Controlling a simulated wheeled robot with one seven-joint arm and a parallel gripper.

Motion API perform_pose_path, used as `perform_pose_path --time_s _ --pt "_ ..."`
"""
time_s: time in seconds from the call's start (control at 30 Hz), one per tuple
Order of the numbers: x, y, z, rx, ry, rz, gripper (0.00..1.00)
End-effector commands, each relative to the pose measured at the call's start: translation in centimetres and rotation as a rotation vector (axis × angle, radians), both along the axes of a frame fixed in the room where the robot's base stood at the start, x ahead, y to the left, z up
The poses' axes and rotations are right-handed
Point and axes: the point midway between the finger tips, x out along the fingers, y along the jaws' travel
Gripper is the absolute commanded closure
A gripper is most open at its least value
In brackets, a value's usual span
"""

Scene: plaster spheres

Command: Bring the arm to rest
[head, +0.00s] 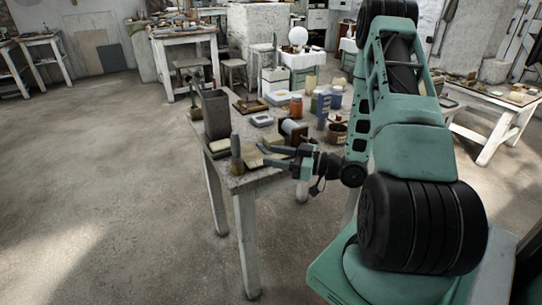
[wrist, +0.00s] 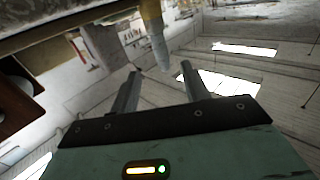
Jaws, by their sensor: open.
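My arm reaches out on the right of the head view, and my gripper (head: 264,155) is low at the near edge of the worktable (head: 240,182), its fingers pointing left. In the wrist view my gripper (wrist: 160,68) has its two fingers apart, with nothing held between them. A slim tan and grey object (wrist: 153,35) shows just beyond the fingertips; I cannot tell what it is. Whether my gripper touches the table is unclear.
A dark upright container (head: 215,115) and an upright tool (head: 237,155) stand at the table's left end. Jars, including an orange one (head: 296,107), and several boxes crowd the top. A white sphere (head: 298,36) is farther back. Floor at left is clear.

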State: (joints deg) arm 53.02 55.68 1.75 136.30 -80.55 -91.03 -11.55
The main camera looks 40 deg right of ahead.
Motion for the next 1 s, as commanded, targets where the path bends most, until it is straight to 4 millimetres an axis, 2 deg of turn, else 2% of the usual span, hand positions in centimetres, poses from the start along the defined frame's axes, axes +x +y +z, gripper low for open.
perform_pose_path --time_s 0.43,0.57,0.8,0.9,1.0 --pt "0.0 0.0 0.0 0.0 0.0 -0.001 0.54" --pt "1.0 0.4 -0.2 -0.05 0.043 0.001 0.54" --pt "5.1 1.5 -1.1 -0.332 0.349 -0.069 0.54" --pt "5.9 1.8 -0.7 -0.43 0.494 -0.137 0.54" --pt "5.8 2.4 0.4 -0.491 0.633 -0.214 0.54"
